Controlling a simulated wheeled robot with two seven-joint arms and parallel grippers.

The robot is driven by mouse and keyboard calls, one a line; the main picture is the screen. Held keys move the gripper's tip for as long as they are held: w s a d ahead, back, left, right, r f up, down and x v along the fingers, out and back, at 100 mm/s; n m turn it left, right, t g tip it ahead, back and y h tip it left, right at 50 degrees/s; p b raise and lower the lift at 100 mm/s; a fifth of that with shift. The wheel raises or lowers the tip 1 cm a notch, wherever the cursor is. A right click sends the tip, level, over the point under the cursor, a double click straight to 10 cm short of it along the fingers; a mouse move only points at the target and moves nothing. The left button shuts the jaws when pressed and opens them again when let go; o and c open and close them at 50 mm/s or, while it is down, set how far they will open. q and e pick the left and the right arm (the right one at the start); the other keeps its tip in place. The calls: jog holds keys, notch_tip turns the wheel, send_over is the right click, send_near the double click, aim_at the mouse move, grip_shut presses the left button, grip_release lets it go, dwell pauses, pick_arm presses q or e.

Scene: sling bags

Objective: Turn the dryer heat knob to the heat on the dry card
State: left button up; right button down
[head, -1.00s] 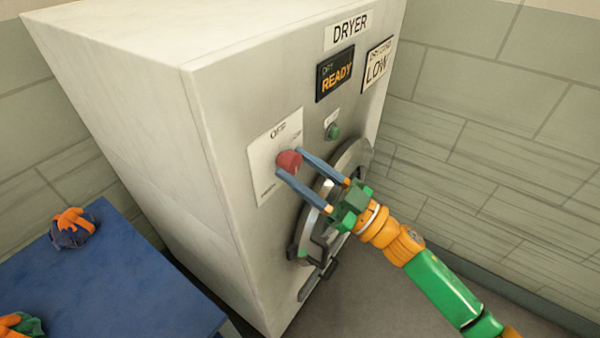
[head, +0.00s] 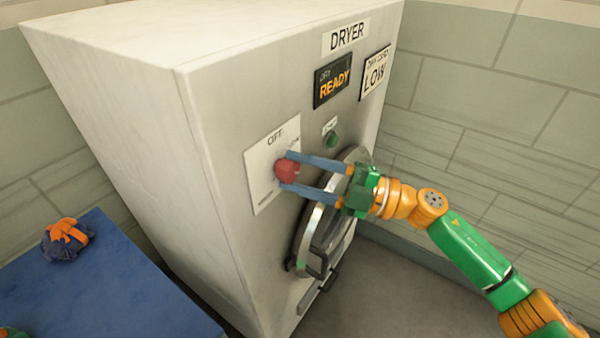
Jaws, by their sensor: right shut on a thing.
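The dryer (head: 225,110) stands in the middle of the head view. Its red heat knob (head: 287,170) sits on a white dial plate (head: 262,185) marked OFF at the top; the other marks are too blurred or covered to read for sure. My right gripper (head: 287,172) is shut on the knob, one blue finger above it and one below. The dry card (head: 375,73) at the upper right of the front reads LOW. The knob's pointer direction cannot be made out.
A display (head: 333,78) reads READY. A green button (head: 331,140) sits just above my right gripper's fingers. The round door (head: 318,240) with its handle is below. A blue table (head: 110,285) at the lower left holds a dark blue and orange bundle (head: 67,240).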

jog(key=n, duration=0.2)
jog(key=n+h, duration=0.1)
jog(key=n+g+h+p, duration=0.1)
jog(key=n, duration=0.1)
jog(key=shift+r+n, duration=0.3)
jog(key=n+h+p, duration=0.2)
jog(key=n, duration=0.2)
jog(key=shift+r+n, duration=0.1)
jog(key=shift+n, duration=0.2)
dwell(0.3)
jog(key=shift+c, duration=1.5)
grip_release()
